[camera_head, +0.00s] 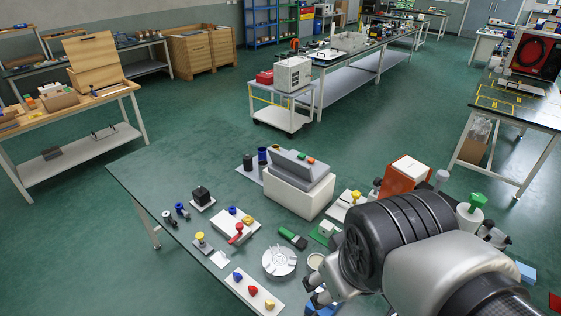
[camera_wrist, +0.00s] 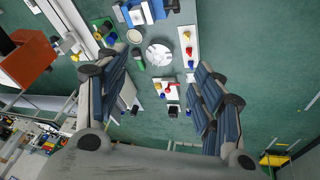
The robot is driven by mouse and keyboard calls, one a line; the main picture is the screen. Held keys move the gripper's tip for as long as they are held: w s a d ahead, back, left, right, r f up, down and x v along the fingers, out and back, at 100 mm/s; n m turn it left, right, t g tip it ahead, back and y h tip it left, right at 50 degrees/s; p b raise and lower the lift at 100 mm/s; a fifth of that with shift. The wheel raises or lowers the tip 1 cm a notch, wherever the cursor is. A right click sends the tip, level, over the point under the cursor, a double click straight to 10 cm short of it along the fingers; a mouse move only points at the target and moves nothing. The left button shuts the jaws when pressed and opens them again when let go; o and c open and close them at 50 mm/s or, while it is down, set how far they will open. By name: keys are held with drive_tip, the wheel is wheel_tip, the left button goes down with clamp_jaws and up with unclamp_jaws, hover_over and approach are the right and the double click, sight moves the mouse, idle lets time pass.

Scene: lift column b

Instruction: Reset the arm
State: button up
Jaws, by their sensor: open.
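My arm reaches in from the lower right of the head view and covers part of the workbench (camera_head: 140,178). My gripper (camera_wrist: 160,78) shows in the wrist view with its two dark ridged fingers wide apart and nothing between them. It hangs above the bench. In the head view only bits of the finger ends show at the arm's lower left. Below the gripper in the wrist view are a round white fixture (camera_wrist: 159,53), a white board with a red piece (camera_wrist: 166,88) and a black block (camera_wrist: 173,110).
On the bench in the head view stand a grey-white box (camera_head: 295,188), the round fixture (camera_head: 279,262), a board with coloured knobs (camera_head: 252,291) and an orange box (camera_head: 404,176) close behind my arm. Other workbenches stand apart on the green floor. The bench's left corner is clear.

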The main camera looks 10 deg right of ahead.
drive_tip(key=shift+s+a+r+m+y, duration=0.25)
drive_tip(key=shift+s+a+m, duration=0.25)
drive_tip(key=shift+s+m, duration=0.15)
drive_tip(key=shift+s+a+r+m+y, duration=0.15)
drive_tip(key=shift+s+a+r+m, duration=0.1)
drive_tip(key=shift+s+a+m, duration=0.3)
drive_tip(key=shift+d, duration=0.1)
drive_tip(key=shift+f+b, duration=0.95)
